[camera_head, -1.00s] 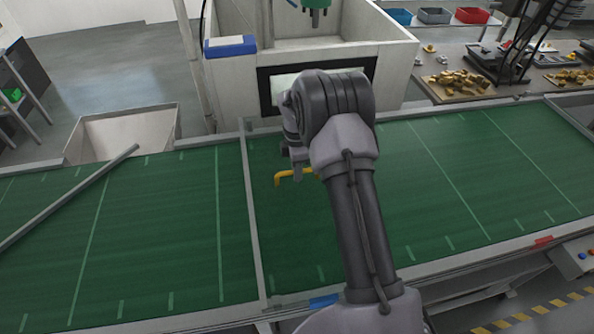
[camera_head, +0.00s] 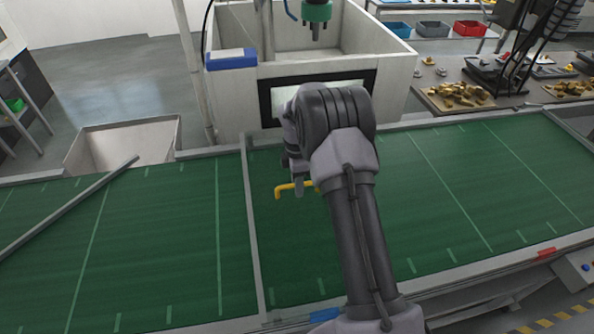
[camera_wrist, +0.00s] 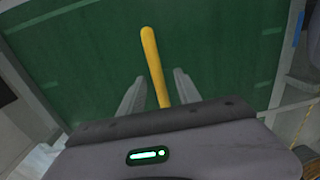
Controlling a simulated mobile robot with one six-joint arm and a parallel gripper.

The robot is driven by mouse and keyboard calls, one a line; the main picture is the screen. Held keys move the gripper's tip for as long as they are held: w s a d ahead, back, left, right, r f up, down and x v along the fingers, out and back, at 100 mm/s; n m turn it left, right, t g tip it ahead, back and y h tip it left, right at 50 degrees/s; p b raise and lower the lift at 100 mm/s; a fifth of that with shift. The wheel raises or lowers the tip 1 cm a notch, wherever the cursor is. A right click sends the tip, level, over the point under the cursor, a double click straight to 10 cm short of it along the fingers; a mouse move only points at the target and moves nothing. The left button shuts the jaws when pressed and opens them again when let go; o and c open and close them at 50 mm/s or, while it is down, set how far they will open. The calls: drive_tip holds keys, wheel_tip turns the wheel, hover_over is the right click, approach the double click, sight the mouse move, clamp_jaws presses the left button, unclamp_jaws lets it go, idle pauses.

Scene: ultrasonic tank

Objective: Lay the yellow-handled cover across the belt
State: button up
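A yellow handle (camera_head: 285,189) shows over the green belt (camera_head: 180,240), just right of a grey strip across it. In the wrist view the handle (camera_wrist: 152,60) is a yellow bar running up from between my fingers. I cannot make out the body of the cover apart from the green surface. My gripper (camera_head: 299,190) is at the handle, partly hidden by my arm. In the wrist view my gripper (camera_wrist: 160,78) is open, with one finger on each side of the handle and gaps visible. I cannot tell how far the fingertips reach down beside it.
A white tank (camera_head: 400,70) with a dark-framed panel stands behind the belt. A blue box (camera_head: 231,60) sits on its rim. A grey bar (camera_head: 70,208) lies diagonally over the left belt. A pale bin (camera_head: 125,140) stands behind it. The right belt is clear.

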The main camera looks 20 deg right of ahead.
wheel_tip(320, 180, up, 17)
drive_tip(key=p, duration=0.2)
drive_tip(key=shift+w+f, duration=0.15)
drive_tip(key=shift+w, duration=0.2)
drive_tip(key=s+a+r+m+t+b, duration=0.2)
drive_tip(key=s+a+m+t+b, duration=0.1)
drive_tip(key=s+a+m+b, duration=0.8)
drive_tip(key=s+a+f+m+t+y+b, duration=0.1)
drive_tip(key=s+f+m+b, duration=0.3)
drive_tip(key=s, duration=0.7)
drive_tip(key=s+a+f+m+t+y+b, duration=0.1)
drive_tip(key=s+a+f+m+t+b, duration=0.1)
drive_tip(key=s+f+m+b, duration=0.3)
drive_tip(key=s+a+f+b, duration=0.1)
drive_tip(key=s+f+b, duration=0.2)
drive_tip(key=s, duration=0.2)
drive_tip(key=shift+s+a, duration=0.3)
drive_tip(key=shift+s, duration=0.1)
drive_tip(key=shift+a, duration=0.1)
